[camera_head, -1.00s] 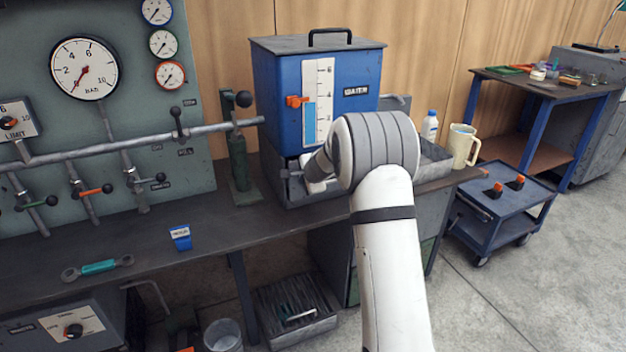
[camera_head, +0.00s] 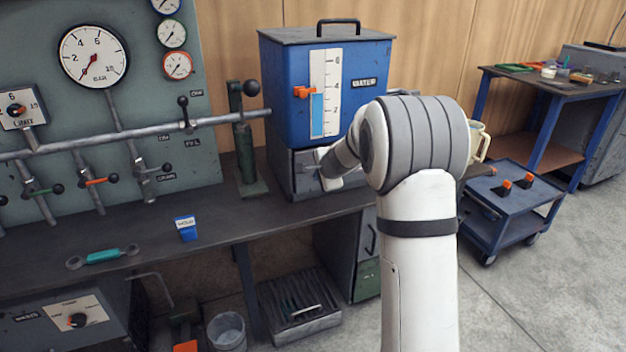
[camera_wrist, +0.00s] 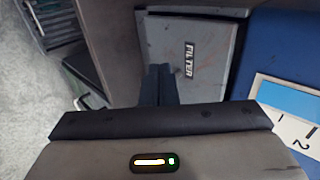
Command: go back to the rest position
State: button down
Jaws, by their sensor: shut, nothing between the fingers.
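My gripper (camera_wrist: 160,84) shows in the wrist view with its two dark fingers together and nothing between them. It points at a grey box front labelled FILTER (camera_wrist: 190,55). In the head view my white and grey arm reaches up from the bottom right, and its wrist is in front of the grey base under the blue water tank (camera_head: 283,100). The fingertips are hard to make out there. I cannot tell whether the gripper touches the box. The tank's blue side and level scale (camera_wrist: 290,112) lie at the right of the wrist view.
Valve levers stick out from the pipe panel (camera_head: 140,75). A cream mug (camera_head: 478,140), partly hidden by my arm, and a blue trolley (camera_head: 505,210) are at the right. Floor there is clear.

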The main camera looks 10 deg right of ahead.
jog(key=s+a+r+n+g+y+p, duration=0.15)
jog(key=s+r+n+p, duration=0.3)
jog(key=s+r, duration=0.5)
jog(key=s+a+r+n+g+p, duration=0.1)
jog(key=s+a+r+n+p, duration=0.2)
jog(key=s+r+p, duration=0.6)
jog(key=s+r+n+g+h+p, duration=0.1)
jog(key=s+r+n+g+p, duration=0.1)
jog(key=s, duration=1)
jog(key=s+d+r+n+g+h+p, duration=0.1)
jog(key=s+r+n+p, duration=0.3)
jog(key=s, duration=0.9)
jog(key=shift+d+n+g+h+p, duration=0.3)
jog(key=shift+n+g+h+p, duration=0.35)
jog(key=shift+n, duration=0.5)
